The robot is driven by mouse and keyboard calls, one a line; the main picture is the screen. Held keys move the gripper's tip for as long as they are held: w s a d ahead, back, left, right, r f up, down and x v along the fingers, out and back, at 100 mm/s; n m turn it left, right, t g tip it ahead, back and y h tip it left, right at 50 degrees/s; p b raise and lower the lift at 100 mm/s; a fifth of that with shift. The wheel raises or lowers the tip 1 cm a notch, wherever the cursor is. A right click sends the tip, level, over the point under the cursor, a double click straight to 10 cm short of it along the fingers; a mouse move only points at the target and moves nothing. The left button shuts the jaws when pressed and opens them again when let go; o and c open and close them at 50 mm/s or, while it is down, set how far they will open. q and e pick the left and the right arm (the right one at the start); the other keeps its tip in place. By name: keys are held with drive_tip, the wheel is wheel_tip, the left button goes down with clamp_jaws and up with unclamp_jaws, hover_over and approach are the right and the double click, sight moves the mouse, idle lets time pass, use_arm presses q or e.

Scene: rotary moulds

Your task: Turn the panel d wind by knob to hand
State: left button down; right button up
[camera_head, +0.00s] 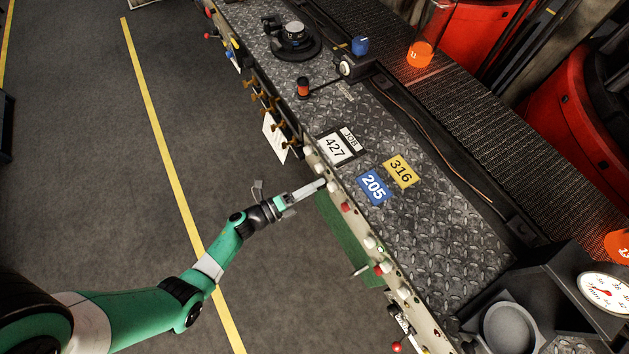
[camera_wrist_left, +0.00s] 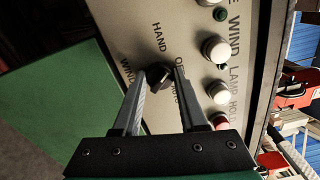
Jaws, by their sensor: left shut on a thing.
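The panel (camera_head: 347,213) runs along the front edge of the machine bench, with a row of knobs and buttons. My left gripper (camera_head: 323,183) reaches it from the left. In the left wrist view, my left gripper (camera_wrist_left: 159,76) is shut on a small black knob (camera_wrist_left: 157,71). The fingers stand on either side of it and cover part of it. "HAND" is printed above the knob and part of "WIND" to its left. Other lettering to its right is partly hidden by a finger. Which label the knob points at, I cannot tell. My right gripper is not in view.
White buttons (camera_wrist_left: 215,49) and a red one (camera_wrist_left: 220,121) sit right of the knob in the wrist view. Plates marked 205 (camera_head: 373,187), 316 (camera_head: 399,171) and 427 (camera_head: 336,148) lie on the bench top. The floor (camera_head: 130,160) left of the bench is mostly clear.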

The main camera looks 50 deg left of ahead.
use_arm(q)
drive_tip(key=shift+n, duration=0.6)
drive_tip(key=shift+c, duration=2.2)
unclamp_jaws()
drive_tip(key=s+a+p, duration=0.2)
drive_tip(key=s+p, duration=0.1)
drive_tip(key=s, duration=0.8)
drive_tip(key=shift+s, duration=0.2)
drive_tip(key=shift+a, duration=0.15)
